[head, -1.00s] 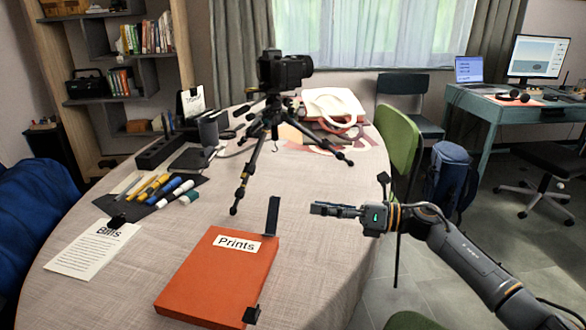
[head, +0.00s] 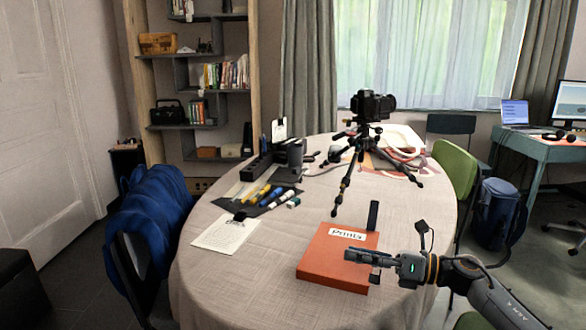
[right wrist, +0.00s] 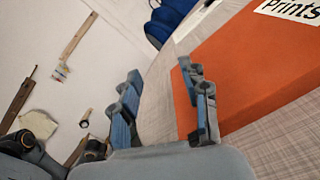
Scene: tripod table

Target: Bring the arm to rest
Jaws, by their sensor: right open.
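My right gripper (head: 348,256) is in the head view, at the end of my right arm coming from the lower right. It shows in front of the right side of the orange Prints box (head: 325,268) on the round table. The right wrist view shows its two blue-padded fingers (right wrist: 160,92) apart, with nothing between them. The orange box (right wrist: 255,75) lies to the right of the fingers there. I cannot tell the exact gap between gripper and box. My left gripper is not in view.
The round table (head: 235,275) also bears a camera on a tripod (head: 372,105), markers (head: 262,197) and a Bills sheet (head: 225,232). A green chair (head: 455,165) and blue backpack (head: 497,213) stand right of it. A blue-draped chair (head: 150,220) stands left.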

